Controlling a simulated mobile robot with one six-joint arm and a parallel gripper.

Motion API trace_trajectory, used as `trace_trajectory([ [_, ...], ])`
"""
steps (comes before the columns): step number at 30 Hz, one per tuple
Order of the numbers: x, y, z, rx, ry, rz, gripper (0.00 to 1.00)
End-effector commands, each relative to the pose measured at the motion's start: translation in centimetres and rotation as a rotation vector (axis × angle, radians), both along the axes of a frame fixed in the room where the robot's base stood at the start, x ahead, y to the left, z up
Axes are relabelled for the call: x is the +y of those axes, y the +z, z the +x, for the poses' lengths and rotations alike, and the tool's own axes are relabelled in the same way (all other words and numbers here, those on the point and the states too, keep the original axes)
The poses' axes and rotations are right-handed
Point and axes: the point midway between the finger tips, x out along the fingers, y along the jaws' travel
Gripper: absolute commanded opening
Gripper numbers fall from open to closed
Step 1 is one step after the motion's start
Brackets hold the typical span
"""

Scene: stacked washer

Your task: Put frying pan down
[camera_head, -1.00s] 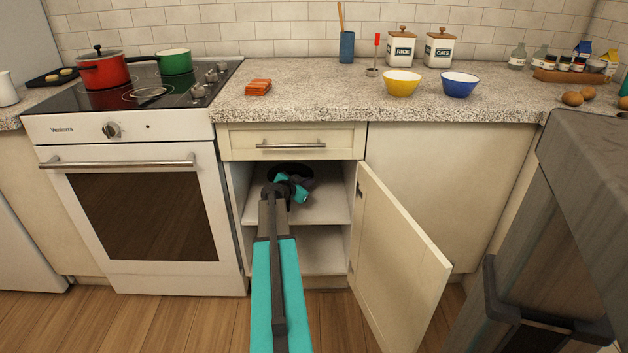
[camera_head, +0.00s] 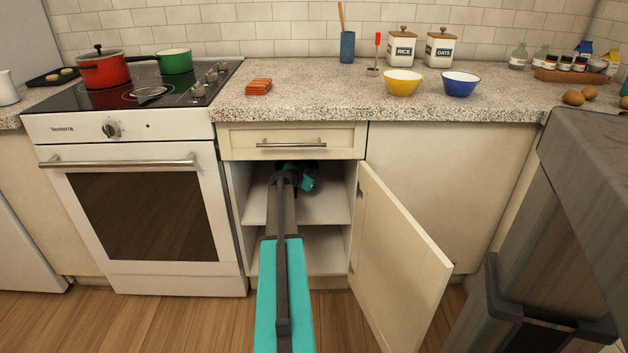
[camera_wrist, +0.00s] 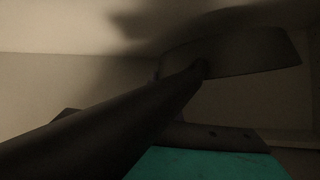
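The frying pan shows in the wrist view as a dark pan body (camera_wrist: 235,55) at the upper right, with its thick dark handle (camera_wrist: 120,120) running down to the lower left. My gripper (camera_head: 300,178) is inside the open cabinet, above the upper shelf (camera_head: 322,208). It appears shut on the pan's handle, but the fingertips are hidden. In the head view the pan is mostly hidden behind my arm and in the dark under the drawer. I cannot tell whether the pan touches the shelf.
The cabinet door (camera_head: 395,262) stands open on the right of the opening. A closed drawer (camera_head: 290,140) is just above it, and the oven (camera_head: 140,215) is on the left. The visible front of the upper shelf is bare.

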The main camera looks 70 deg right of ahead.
Motion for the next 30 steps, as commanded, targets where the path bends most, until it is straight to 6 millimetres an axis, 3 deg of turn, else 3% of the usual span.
trace_trajectory([
  [8,0.0,0.0,0.0,-0.001,0.0,-0.001,0.0],
  [19,0.0,-3.3,-0.1,0.001,-0.001,-0.001,0.0],
  [30,-0.1,-3.4,-0.2,0.0,-0.002,-0.002,0.0],
])
